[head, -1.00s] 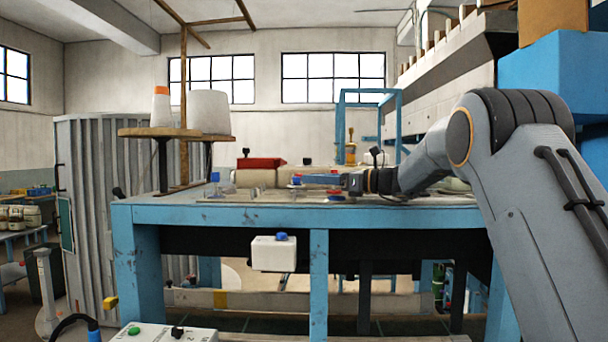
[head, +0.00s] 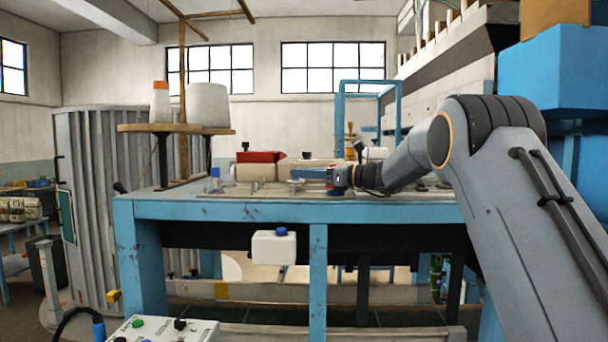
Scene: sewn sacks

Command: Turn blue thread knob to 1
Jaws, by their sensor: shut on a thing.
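My gripper (head: 308,174) reaches in from the right, low over the blue-framed table, with its jaws pointing left. It is shut at a small fixture with a clear base on the table top. The blue thread knob seems to be between the jaws, which hide most of it. Its pointer and the mark 1 are too small to read. A bit of red (head: 334,190) shows just below the gripper. A separate blue-topped post (head: 215,173) stands to the left on the table.
The blue table (head: 400,213) spans the middle. A red piece (head: 261,157) lies on a pale roll behind the gripper. A white box with a blue cap (head: 273,248) hangs at the table front. Thread cones (head: 207,106) stand on a wooden shelf at left.

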